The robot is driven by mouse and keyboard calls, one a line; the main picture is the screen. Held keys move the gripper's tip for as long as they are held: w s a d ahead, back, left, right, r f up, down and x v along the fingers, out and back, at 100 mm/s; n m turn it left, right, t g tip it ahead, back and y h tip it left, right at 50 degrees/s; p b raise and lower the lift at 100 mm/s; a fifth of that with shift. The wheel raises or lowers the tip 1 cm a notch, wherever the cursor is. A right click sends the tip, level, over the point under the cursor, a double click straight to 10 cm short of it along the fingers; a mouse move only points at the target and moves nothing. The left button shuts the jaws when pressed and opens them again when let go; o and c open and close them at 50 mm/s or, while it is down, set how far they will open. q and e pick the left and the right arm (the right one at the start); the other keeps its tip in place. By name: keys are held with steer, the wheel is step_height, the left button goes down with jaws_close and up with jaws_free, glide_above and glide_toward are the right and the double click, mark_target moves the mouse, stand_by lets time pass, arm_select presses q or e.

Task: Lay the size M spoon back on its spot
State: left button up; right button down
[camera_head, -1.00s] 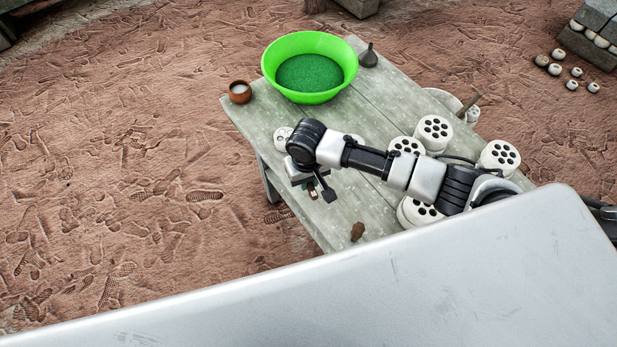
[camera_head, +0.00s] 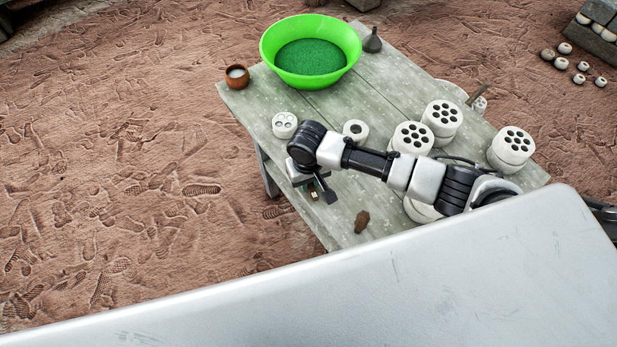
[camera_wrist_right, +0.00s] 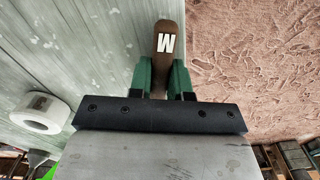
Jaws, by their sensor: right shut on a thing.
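My right gripper (camera_head: 315,194) is over the near-left edge of the worktable (camera_head: 297,98). In the right wrist view its green-padded fingers (camera_wrist_right: 160,82) are shut on the brown handle of the size M spoon (camera_wrist_right: 166,45), marked with a white M. The far end of the spoon is hidden. In the head view the spoon is too small and covered to make out well. A dark brown piece (camera_head: 361,222) lies on the table to the right of the gripper; I cannot tell what it is. My left gripper is not in view.
A green bowl (camera_head: 352,55) of green granules, a small brown cup (camera_head: 237,77) and a dark funnel-like thing (camera_head: 373,42) stand at the table's far end. Several white perforated moulds (camera_head: 442,112) stand at the right. A white ring (camera_head: 355,130) and a small white mould (camera_head: 285,125) are beyond the gripper.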

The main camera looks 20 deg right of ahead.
steer(key=shift+f, duration=0.15)
stand_by(0.5)
steer(key=c, duration=1)
jaws_free()
steer(key=shift+o, duration=0.6)
steer(key=o, duration=0.5)
steer(key=shift+c, duration=0.2)
steer(key=shift+r+p, duration=2.95)
steer(key=shift+p, duration=0.65)
steer(key=shift+r, duration=0.1)
